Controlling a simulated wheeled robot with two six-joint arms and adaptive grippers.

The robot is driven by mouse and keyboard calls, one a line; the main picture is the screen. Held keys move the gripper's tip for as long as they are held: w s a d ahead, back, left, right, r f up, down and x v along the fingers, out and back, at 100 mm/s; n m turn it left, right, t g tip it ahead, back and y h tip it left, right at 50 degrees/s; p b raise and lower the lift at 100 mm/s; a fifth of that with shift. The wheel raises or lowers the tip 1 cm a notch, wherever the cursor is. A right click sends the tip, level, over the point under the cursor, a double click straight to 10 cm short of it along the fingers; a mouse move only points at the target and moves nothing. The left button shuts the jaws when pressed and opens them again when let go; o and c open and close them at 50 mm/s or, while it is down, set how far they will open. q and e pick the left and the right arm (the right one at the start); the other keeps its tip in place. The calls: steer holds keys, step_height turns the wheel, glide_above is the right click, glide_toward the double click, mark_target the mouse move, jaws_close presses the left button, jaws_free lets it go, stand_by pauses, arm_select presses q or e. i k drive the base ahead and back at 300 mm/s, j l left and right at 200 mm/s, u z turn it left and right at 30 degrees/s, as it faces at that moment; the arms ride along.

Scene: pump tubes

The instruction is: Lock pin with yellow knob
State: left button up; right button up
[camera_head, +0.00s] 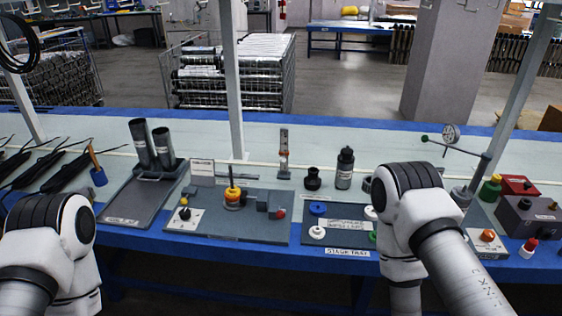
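A dark grey fixture board (240,225) lies on the bench left of centre. On it stands an upright thin pin (231,175) with a yellow-orange ring-shaped piece (232,195) around its lower part. On the board's left, a white plate (185,220) carries a small black part (185,213) with a yellow bit (184,202) on top. I cannot tell which yellow piece is the knob or whether any pin is locked. My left arm shows at the lower left and my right arm at the right of centre. Neither gripper's fingers show.
Two dark tubes (140,145) stand on a tray left of the board. Grey blocks and a red knob (281,213) sit on the board's right. A tray (345,225) with coloured rings is partly behind my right arm. A dark bottle (344,168) stands behind it.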

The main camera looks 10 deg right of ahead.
mark_target(184, 201)
steer(key=i+j+z, duration=0.15)
steer(key=i+z, duration=0.25)
steer(key=i, duration=0.6)
